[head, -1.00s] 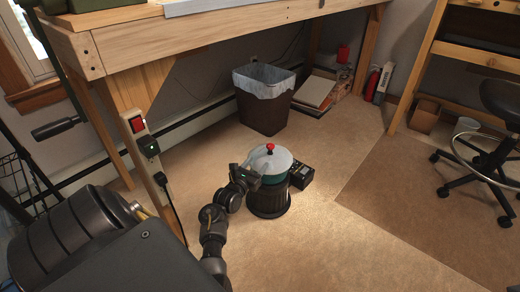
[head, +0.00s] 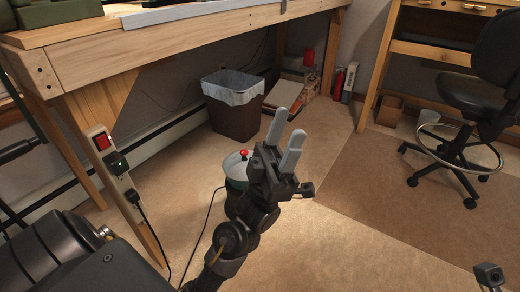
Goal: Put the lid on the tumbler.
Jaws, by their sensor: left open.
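A pale lid with a red knob (head: 243,153) shows left of my left gripper, above a teal body (head: 234,185) that appears to be the tumbler. Most of the body and what it stands on are hidden behind my left gripper and arm. I cannot tell whether the lid is seated on the body. My left gripper (head: 289,132) is open and empty, its two grey fingers spread and pointing up in the picture. It is in front of and right of the lid, apart from the knob. My right gripper's fingers are not in view.
A workbench (head: 170,45) spans the upper left, with a wastebasket (head: 233,115) under it. A power strip (head: 110,155) is on its leg, and a black cable runs on the floor. A wheeled chair (head: 470,100) stands at right. The carpet (head: 370,215) at centre right is clear.

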